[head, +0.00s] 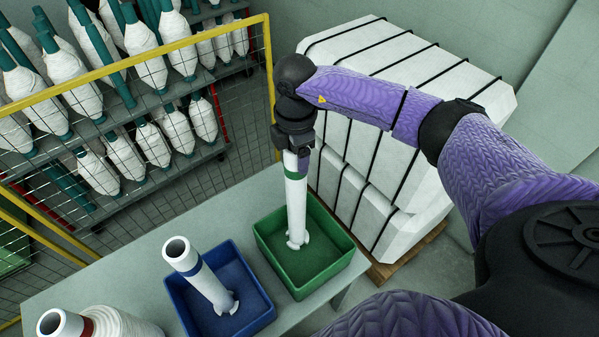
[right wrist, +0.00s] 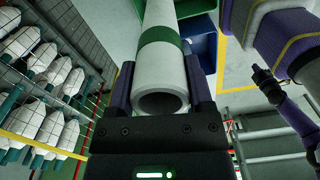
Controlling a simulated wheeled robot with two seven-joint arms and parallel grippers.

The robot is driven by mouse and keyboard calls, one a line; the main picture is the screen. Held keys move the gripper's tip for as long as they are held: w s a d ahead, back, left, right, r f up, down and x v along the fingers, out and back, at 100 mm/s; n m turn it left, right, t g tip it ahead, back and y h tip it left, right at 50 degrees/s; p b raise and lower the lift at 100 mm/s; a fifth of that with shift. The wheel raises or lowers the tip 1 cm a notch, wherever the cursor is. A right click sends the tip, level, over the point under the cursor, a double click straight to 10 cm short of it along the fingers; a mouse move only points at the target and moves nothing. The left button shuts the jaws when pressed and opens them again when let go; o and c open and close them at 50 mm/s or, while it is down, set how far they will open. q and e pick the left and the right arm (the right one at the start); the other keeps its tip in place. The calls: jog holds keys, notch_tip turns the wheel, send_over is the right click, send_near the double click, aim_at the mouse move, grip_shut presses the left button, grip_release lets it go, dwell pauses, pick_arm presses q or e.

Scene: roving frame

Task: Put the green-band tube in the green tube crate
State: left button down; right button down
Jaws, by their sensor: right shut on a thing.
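The green-band tube (head: 296,207) is white with a green ring near its top and stands close to upright. My right gripper (head: 298,157) is shut on its upper end, above the green band. In the right wrist view the tube (right wrist: 162,75) sits between the two fingers, its open end toward the camera. The green tube crate (head: 333,273) is on the table, and the tube's lower end is within its walls. I cannot tell if that end touches the crate floor.
A blue crate (head: 263,317) left of the green one holds a blue-band tube (head: 208,280). A red-band tube (head: 60,323) and a white spool (head: 125,325) are at the lower left. A yellow-framed mesh fence (head: 160,62) and strapped white bales (head: 370,150) stand behind.

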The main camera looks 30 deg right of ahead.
aim_at(296, 184)
notch_tip(296, 184, down, 5)
jog(key=shift+r+b, duration=0.2)
jog(key=shift+b, duration=0.15)
jog(key=shift+f, duration=0.35)
pick_arm(q)
jog(key=shift+w+d+f, duration=0.2)
jog(key=shift+d+f, duration=0.05)
jog(key=shift+f, duration=0.15)
pick_arm(e)
jog(key=shift+w+r, duration=0.1)
pick_arm(q)
jog(key=shift+d+f, duration=0.1)
pick_arm(e)
grip_release()
pick_arm(q)
jog(key=shift+s+d, duration=0.1)
